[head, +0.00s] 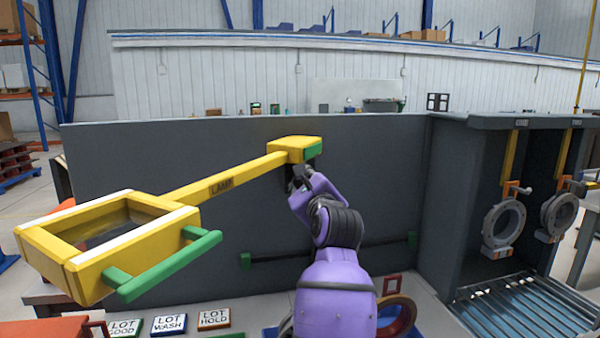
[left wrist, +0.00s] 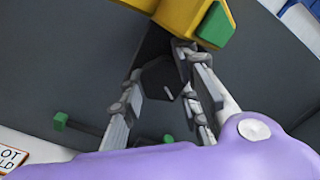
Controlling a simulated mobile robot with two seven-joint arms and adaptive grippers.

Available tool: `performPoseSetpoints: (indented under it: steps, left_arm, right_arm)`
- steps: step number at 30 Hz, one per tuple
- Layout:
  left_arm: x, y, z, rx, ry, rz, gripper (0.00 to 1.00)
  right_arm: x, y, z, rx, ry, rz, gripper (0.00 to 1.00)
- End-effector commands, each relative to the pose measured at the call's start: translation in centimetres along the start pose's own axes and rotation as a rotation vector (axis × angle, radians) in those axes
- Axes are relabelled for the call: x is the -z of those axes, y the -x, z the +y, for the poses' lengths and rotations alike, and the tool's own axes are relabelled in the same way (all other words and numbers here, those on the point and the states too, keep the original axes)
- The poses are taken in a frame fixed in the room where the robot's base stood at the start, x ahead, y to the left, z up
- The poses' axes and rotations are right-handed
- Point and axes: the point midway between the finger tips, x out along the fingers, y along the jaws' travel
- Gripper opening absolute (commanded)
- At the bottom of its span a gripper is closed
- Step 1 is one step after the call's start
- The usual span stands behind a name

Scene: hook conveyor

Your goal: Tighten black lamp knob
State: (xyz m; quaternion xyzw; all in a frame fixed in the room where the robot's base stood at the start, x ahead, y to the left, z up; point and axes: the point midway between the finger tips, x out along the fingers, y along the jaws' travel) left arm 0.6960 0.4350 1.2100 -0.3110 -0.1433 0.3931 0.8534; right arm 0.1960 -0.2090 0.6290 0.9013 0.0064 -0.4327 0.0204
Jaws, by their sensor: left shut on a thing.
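The yellow lamp arm (head: 224,179) runs from a framed yellow lamp head (head: 95,277) with a green handle up to a yellow end block (head: 290,146) with a green side piece. The black lamp knob (left wrist: 162,78) shows under this block in the left wrist view, between the two fingers of my left gripper (left wrist: 158,66). My left gripper (head: 299,180) is shut on the knob; in the head view it reaches up just under the block, and the knob is mostly hidden there. My right gripper is not in view.
A dark grey panel (head: 130,160) stands behind the lamp, with a black bar (head: 330,249) low on it. Lot signs (head: 169,324) lie at the front. At right, a dark bay holds hanging round parts (head: 503,224) over a roller conveyor (head: 522,312).

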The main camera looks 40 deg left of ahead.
Motion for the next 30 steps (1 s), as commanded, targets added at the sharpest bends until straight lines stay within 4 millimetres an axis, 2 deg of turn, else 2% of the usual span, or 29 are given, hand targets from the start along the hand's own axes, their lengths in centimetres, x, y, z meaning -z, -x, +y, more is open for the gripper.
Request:
performPoseSetpoints:
  steps: [1,11,24,30]
  left_arm:
    - [-0.4,0.0,0.1,-0.01,-0.044,0.004,0.04]
    - [-0.8,0.0,-0.1,-0.008,-0.355,0.002,0.04]
    - [-1.0,0.0,-0.4,-0.005,-0.769,0.0,0.04]
    - [-0.8,0.0,-0.2,-0.005,-0.962,0.0,0.04]
  right_arm:
    - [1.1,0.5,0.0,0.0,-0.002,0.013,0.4]
    - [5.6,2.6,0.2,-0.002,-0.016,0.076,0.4]
    - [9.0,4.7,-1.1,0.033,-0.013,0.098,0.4]
    - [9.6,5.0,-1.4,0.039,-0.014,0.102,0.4]
